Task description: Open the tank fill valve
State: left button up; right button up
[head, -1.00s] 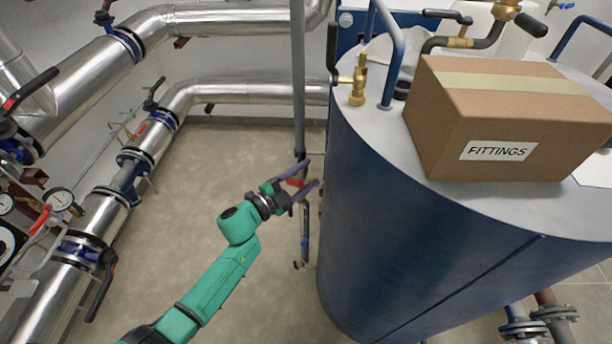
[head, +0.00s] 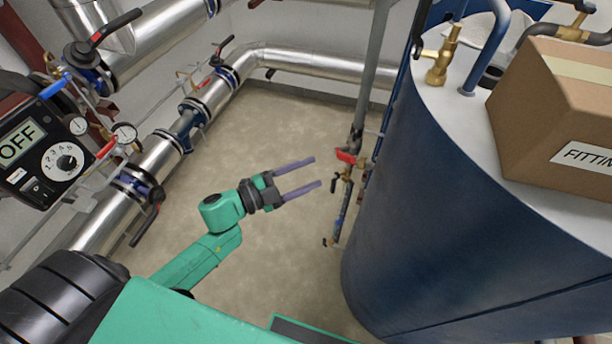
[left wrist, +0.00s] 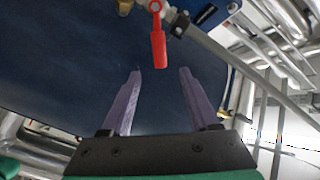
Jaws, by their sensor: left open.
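A small valve with a red lever handle (head: 346,156) sits on the thin vertical pipe beside the blue tank (head: 450,190). I take it for the tank fill valve, though no label shows. My left gripper (head: 317,172) is open and empty, its two purple fingers pointing right toward the valve with a gap before it. In the left wrist view, the red handle (left wrist: 158,48) hangs down just beyond the open fingertips (left wrist: 160,72), roughly centred between them. It is apart from the fingers. My right gripper is not in view.
A cardboard box marked FITTINGS (head: 560,125) stands on the tank top near a brass valve (head: 440,62). Silver pipes (head: 215,95) with black-handled valves run along the left. A control box (head: 40,150) reads OFF. The floor (head: 275,130) between is clear.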

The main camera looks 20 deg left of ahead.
aim_at(342, 156)
pick_arm(q)
jog(key=shift+s+a, duration=0.15)
jog(key=shift+f+m, duration=0.15)
jog(key=shift+m, duration=0.15)
jog(key=c, duration=0.4)
jog(key=m+b, duration=0.1)
jog(key=f+m+g+b, duration=0.1)
jog(key=m+b, duration=0.1)
jog(key=shift+m, duration=0.3)
jog(key=c, duration=0.5)
jog(key=m+g+b, duration=0.1)
jog(key=m+b, duration=0.1)
jog(key=m, duration=0.2)
jog(key=f+m+g+b, duration=0.1)
jog(key=m+b, duration=0.1)
jog(key=m, duration=0.2)
jog(key=s+f+m+g+b, duration=0.1)
jog(key=m+b, duration=0.1)
jog(key=m, duration=0.2)
jog(key=shift+b, duration=0.35)
grip_shut()
jog(key=w+d+r+m+p, duration=0.1)
jog(key=w+d+m+p, duration=0.3)
jog(key=w+d, duration=0.2)
jog(key=shift+w+d+r+g, duration=0.2)
jog(key=shift+w+d+g, duration=0.15)
jog(key=shift+g, duration=0.05)
jog(key=shift+y, duration=0.3)
